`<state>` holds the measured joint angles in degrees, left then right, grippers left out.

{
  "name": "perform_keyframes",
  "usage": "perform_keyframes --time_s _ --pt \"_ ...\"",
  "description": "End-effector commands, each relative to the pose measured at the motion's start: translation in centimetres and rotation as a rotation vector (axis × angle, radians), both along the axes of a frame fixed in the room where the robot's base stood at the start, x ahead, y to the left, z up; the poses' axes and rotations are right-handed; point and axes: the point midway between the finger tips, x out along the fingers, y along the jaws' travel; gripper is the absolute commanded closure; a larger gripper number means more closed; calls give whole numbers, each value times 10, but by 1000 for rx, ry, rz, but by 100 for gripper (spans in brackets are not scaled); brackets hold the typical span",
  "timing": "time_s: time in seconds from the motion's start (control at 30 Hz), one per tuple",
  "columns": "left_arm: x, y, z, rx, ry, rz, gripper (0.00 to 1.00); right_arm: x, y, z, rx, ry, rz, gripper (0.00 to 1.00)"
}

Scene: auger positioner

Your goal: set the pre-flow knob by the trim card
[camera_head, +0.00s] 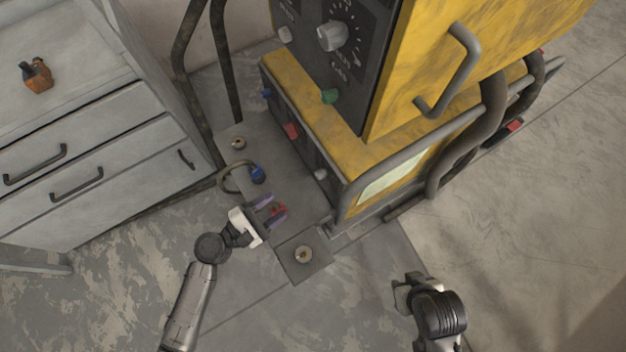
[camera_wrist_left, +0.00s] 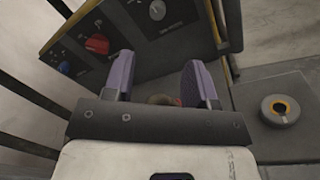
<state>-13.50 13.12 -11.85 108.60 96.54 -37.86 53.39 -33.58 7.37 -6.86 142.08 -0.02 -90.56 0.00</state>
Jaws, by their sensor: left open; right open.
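The yellow welding machine's upper dark panel bears a large grey knob (camera_head: 331,37) with dial marks around it and a smaller pale knob (camera_head: 285,34). I cannot identify a trim card; a pale green plate (camera_head: 390,182) is on the machine's side. My left gripper (camera_head: 275,208) is open, its purple fingers over the grey platform before the machine. Something small and reddish shows between them. In the left wrist view the open fingers (camera_wrist_left: 160,78) point toward the lower panel. My right gripper (camera_head: 403,291) is at lower right, clear of the machine.
The lower panel has a red knob (camera_wrist_left: 97,44), a blue one (camera_wrist_left: 65,67) and a pale one (camera_wrist_left: 157,10). A drawer cabinet (camera_head: 90,150) stands left. Curved grey bars (camera_head: 490,110) guard the machine's right side.

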Motion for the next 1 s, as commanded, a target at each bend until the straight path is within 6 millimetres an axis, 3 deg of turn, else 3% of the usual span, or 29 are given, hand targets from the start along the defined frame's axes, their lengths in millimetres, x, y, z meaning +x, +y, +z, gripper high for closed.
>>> perform_keyframes --time_s 0.6,1.0 --pt "63 -84 0 1 -4 -1 48 2 3 -17 10 -7 -6 57" --pt "76 -102 1 2 -4 1 48 3 4 -21 13 -7 -7 57"
